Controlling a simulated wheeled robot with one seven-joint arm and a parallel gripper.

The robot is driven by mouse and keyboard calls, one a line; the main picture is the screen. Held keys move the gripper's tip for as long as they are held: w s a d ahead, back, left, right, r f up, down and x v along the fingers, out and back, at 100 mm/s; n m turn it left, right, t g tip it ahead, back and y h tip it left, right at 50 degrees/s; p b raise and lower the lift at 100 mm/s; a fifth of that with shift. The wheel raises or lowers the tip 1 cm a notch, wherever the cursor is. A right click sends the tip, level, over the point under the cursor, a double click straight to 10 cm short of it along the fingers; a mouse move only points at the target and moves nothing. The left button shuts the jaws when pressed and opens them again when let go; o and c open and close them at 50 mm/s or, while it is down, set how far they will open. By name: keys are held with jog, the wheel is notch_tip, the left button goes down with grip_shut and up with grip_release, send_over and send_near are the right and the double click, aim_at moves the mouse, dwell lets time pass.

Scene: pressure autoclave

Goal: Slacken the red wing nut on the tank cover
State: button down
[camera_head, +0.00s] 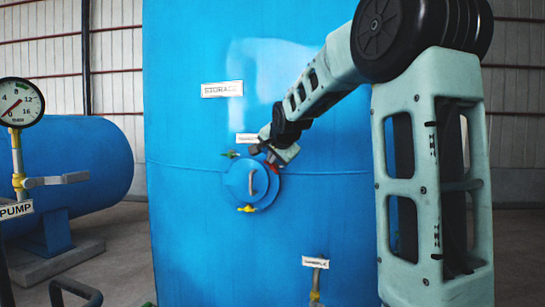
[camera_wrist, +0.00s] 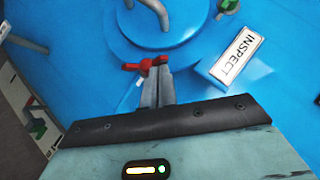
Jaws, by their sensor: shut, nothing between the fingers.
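The round blue tank cover (camera_head: 240,180) sits on the front of the large blue tank and has a curved grey handle (camera_head: 251,183). The red wing nut (camera_wrist: 145,66) is at the cover's rim in the wrist view. In the head view it is at the upper right of the cover, partly hidden by my gripper (camera_head: 268,152). In the wrist view my gripper (camera_wrist: 157,78) is shut, with its fingertips right at the red wing nut, overlapping its lower side. Nothing is between the fingers. I cannot tell whether they touch the nut.
A green wing nut (camera_head: 230,154) is at the cover's upper left and a yellow one (camera_head: 247,209) at its bottom. An INSPECT label plate (camera_wrist: 234,57) stands close to the right of my fingers. A gauge (camera_head: 18,102) and a SAMPLE label (camera_head: 315,262) are farther off.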

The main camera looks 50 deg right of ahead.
jog(key=b, duration=0.1)
jog(key=f+b, duration=0.1)
jog(key=b, duration=0.1)
jog(key=shift+w+a, duration=0.15)
jog(key=shift+w, duration=0.15)
jog(key=shift+w+a+b, duration=0.1)
jog(key=shift+w+b, duration=0.1)
jog(key=shift+b, duration=0.45)
jog(key=shift+r, duration=0.25)
jog(key=shift+s, duration=0.1)
